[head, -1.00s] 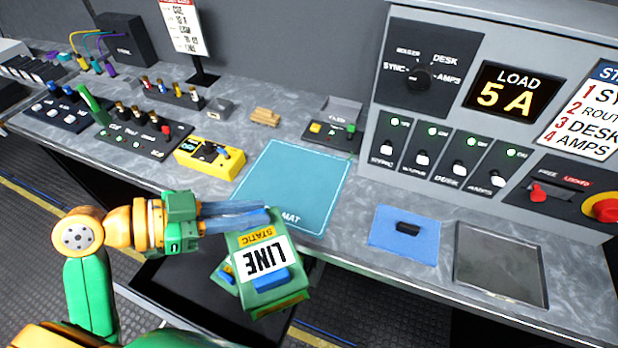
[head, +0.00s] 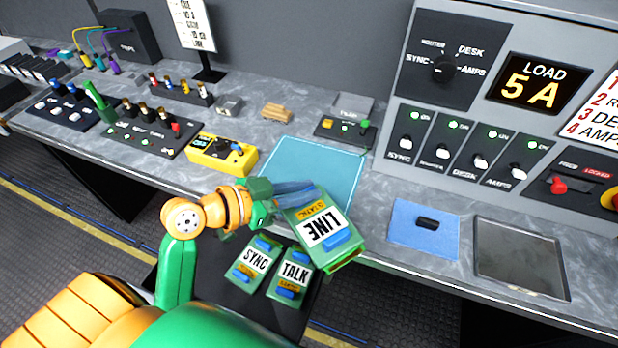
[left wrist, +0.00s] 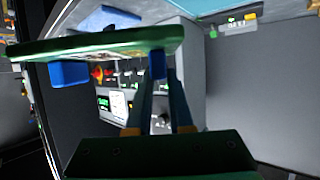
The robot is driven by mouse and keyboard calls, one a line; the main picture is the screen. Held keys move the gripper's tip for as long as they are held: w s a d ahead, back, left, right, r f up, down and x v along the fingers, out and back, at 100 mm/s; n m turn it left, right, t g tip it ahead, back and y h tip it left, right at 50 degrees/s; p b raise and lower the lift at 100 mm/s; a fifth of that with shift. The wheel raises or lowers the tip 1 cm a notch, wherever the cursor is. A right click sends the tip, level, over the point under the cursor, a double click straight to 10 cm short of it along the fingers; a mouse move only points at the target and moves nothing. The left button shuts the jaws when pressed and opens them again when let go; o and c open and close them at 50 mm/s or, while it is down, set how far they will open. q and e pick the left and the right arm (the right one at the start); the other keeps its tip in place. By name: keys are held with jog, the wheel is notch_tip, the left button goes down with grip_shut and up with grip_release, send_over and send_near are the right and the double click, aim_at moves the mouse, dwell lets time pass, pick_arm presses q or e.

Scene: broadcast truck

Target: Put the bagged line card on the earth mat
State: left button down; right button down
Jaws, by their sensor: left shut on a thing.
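The line card (head: 323,228) is a green card with a white LINE label, an orange STATIC strip and a blue tab. My left gripper (head: 295,192) is shut on its edge and holds it up, over the front edge of the bench beside the mat in the head view. In the left wrist view the card (left wrist: 110,44) spans the fingertips (left wrist: 158,68). The earth mat (head: 310,168) is a flat teal square on the bench; the card and gripper hide its near part. I cannot clearly make out a bag around the card. My right gripper is not in view.
The SYNC card (head: 255,258) and TALK card (head: 292,272) lie in a dark tray below the bench edge. A yellow meter (head: 222,152) stands left of the mat. A blue pad (head: 424,230) with a black item and a grey tray (head: 520,262) lie right.

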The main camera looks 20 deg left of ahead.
pick_arm(q)
jog(key=w+n+y, duration=0.1)
jog(key=w+f+n+t+y, duration=0.1)
jog(key=w, duration=0.1)
jog(key=w+n+y+b, duration=0.1)
jog(key=shift+w+f+n+t+y, duration=0.15)
jog(key=shift+f+n+t+y, duration=0.15)
jog(key=shift+n+t+y, duration=0.1)
notch_tip(320, 180, up, 3)
jog(key=w+n+y+b, duration=0.1)
jog(key=w+n+y, duration=0.2)
jog(key=y, duration=0.1)
jog(key=b, duration=0.1)
send_over(290, 171)
jog(key=shift+n+t+y, duration=0.3)
jog(key=shift+n, duration=0.1)
notch_tip(290, 171, down, 10)
jog(key=shift+w+r, duration=0.1)
jog(key=shift+f, duration=1.3)
jog(key=c, duration=0.8)
grip_release()
